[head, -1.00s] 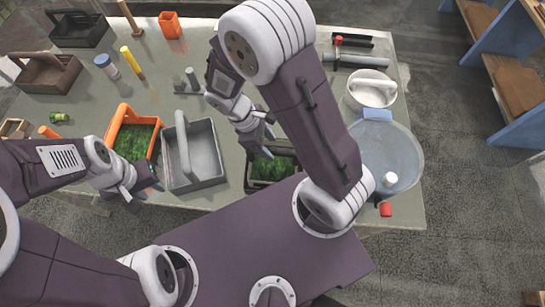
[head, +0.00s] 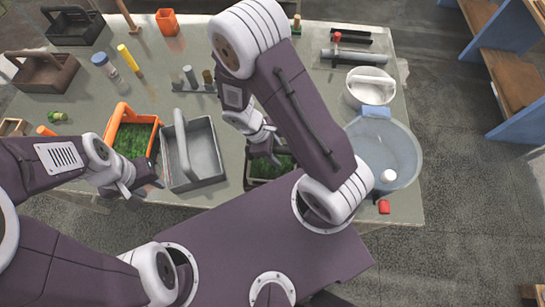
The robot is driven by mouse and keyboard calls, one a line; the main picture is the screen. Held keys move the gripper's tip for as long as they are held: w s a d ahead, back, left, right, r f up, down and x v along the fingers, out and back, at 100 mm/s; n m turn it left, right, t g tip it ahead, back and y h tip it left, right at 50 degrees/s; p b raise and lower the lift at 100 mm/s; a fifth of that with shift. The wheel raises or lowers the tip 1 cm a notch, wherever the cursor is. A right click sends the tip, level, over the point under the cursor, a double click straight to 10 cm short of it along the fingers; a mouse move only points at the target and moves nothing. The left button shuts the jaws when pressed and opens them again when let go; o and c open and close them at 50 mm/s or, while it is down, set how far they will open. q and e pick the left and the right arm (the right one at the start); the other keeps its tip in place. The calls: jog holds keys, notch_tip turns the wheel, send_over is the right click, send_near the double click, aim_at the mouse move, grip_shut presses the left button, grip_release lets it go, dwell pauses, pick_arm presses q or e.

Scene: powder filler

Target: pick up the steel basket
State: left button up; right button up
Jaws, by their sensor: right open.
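The steel basket (head: 206,166) is a grey open box with a raised light-grey handle. It stands on the table near its front edge, just right of the orange basket. My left gripper (head: 143,182) is left of the steel basket, by the front of the orange basket, and holds nothing that I can see; its jaw gap is unclear. My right gripper (head: 266,156) is open, to the right of the steel basket and over a dark basket with green contents (head: 270,170). My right arm hides part of that dark basket.
The orange basket (head: 122,113) holds green stuff. A grey-blue round tub (head: 400,160) and a white round basket (head: 352,88) stand to the right. Brown (head: 40,72) and dark (head: 75,30) carriers stand at the far left.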

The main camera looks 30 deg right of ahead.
jog(key=shift+f, duration=0.2)
jog(key=shift+c, duration=0.3)
grip_shut()
dwell(1.3)
